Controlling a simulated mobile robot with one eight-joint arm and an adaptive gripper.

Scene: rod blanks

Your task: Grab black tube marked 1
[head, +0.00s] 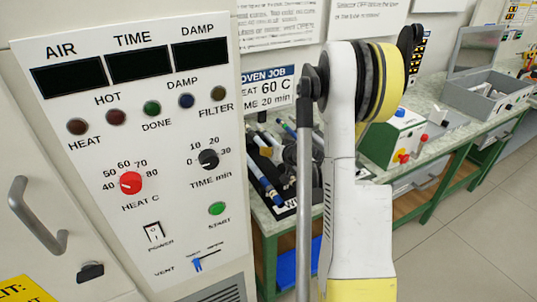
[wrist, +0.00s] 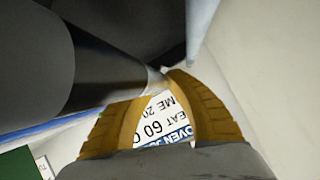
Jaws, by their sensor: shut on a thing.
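My gripper (wrist: 162,82) shows in the wrist view with its two ribbed yellow-brown fingers curved inward. It is shut on a dark tube (wrist: 108,70), which runs in from the left and has a pale band near the fingertips. I see no number on the tube, so I cannot tell its marking. In the head view my white and yellow arm hides the gripper and the held tube. Several dark and blue tubes (head: 264,178) lie on the bench behind and left of my arm.
An oven panel (head: 148,150) with knobs and lamps fills the left of the head view. The oven job sign (head: 267,88) is on the wall; it also shows in the wrist view (wrist: 165,118). A green and white device (head: 393,138) and an open grey box (head: 485,100) stand on the bench.

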